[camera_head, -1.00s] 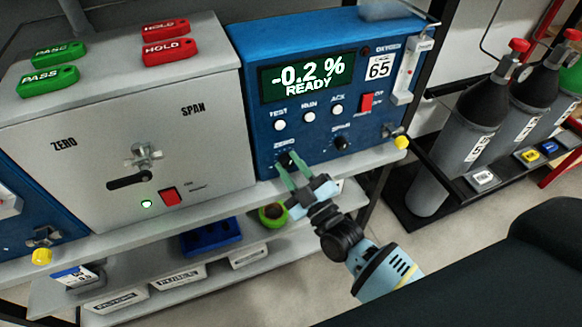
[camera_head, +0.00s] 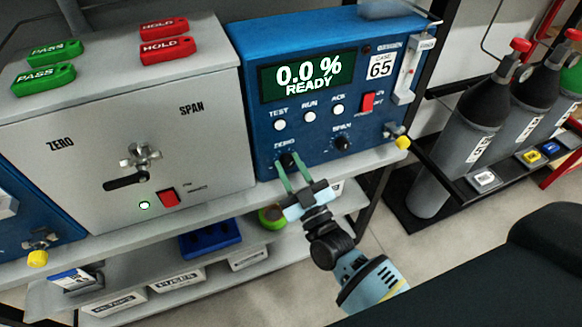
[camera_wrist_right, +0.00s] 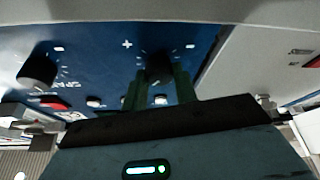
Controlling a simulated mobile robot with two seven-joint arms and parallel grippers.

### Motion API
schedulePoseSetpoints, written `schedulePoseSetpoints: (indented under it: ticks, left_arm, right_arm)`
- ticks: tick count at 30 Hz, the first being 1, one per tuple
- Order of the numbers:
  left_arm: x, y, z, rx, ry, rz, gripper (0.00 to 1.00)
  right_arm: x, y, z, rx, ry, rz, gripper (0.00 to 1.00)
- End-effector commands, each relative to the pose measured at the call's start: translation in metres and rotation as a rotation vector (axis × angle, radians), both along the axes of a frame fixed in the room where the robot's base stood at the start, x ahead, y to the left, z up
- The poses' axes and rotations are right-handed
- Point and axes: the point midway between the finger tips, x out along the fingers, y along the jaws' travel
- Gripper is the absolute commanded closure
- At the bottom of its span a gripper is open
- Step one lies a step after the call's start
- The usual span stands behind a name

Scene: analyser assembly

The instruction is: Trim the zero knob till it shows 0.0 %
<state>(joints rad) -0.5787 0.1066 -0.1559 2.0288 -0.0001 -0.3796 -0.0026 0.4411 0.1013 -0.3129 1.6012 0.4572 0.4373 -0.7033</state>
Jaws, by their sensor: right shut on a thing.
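The blue analyser (camera_head: 258,118) stands on the bench, and its display (camera_head: 303,77) reads 0.0 % READY. The black zero knob (camera_head: 287,159) is at the lower left of its front panel. My right gripper (camera_head: 293,167) is shut on the zero knob, with its green fingers on either side of it. In the right wrist view the zero knob (camera_wrist_right: 160,68) shows between the fingers (camera_wrist_right: 160,85), partly hidden by them. The span knob (camera_head: 341,143) is to the right of it, and it also shows in the right wrist view (camera_wrist_right: 38,72). My left gripper is not in view.
A grey box (camera_head: 80,125) with a valve handle stands left of the analyser, with red HOLD and green PASS tags on top. Gas cylinders (camera_head: 460,130) stand at the right. A lower shelf (camera_head: 150,305) holds labelled boxes and a blue tray (camera_head: 210,240).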

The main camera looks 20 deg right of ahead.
Motion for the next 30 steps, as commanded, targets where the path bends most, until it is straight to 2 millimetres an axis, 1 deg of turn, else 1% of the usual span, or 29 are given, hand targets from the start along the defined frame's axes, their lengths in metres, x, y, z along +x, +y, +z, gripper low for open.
schedulePoseSetpoints:
  ticks: [3,4,9,17,20,23,30]
  left_arm:
    - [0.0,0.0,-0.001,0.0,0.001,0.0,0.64]
    - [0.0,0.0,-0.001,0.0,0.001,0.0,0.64]
    - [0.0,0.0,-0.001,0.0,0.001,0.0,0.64]
    - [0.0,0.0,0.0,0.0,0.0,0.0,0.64]
    - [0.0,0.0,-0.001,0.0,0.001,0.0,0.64]
    - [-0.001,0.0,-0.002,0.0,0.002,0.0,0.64]
    - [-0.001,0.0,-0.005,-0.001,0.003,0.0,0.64]
  right_arm:
    - [0.0,0.0,-0.001,0.0,0.002,0.0,0.94]
    - [0.0,0.0,-0.001,0.0,0.002,0.0,0.7]
    - [0.0,0.0,-0.001,-0.001,0.001,0.0,0.5]
    - [-0.001,0.0,-0.001,-0.001,0.001,0.0,0.5]
    - [-0.006,-0.001,-0.004,-0.001,0.003,0.0,0.5]
    - [-0.017,-0.002,-0.009,-0.001,0.003,0.0,0.5]
    - [-0.053,-0.008,-0.023,-0.003,0.004,0.0,0.5]
